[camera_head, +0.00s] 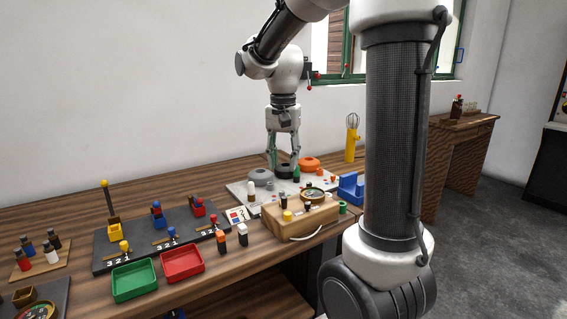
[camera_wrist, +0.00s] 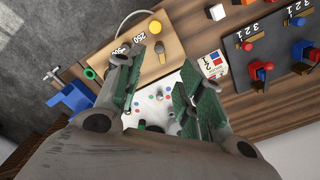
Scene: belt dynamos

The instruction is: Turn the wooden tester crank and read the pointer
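The wooden tester box (camera_head: 272,224) stands near the table's front edge, with a yellow knob (camera_head: 287,215), dark posts and a brass-rimmed round dial (camera_head: 312,194) on top. The wrist view shows the box (camera_wrist: 178,35) with its yellow knob (camera_wrist: 155,27) and printed numbers. I cannot make out the crank or read the pointer. My gripper (camera_head: 284,168) points down over the light board (camera_head: 236,190) behind the box. Its fingers (camera_wrist: 163,88) are spread apart in the wrist view, with no held object visible between them. The fingers hide part of the board and box.
Grey, dark and orange (camera_head: 309,163) round parts sit on the board. A blue holder (camera_head: 350,187) is right of the box. Green (camera_head: 134,282) and red (camera_head: 182,263) trays, a black lever board (camera_head: 140,243) and small bottles lie left. A yellow-handled whisk (camera_head: 352,142) stands behind.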

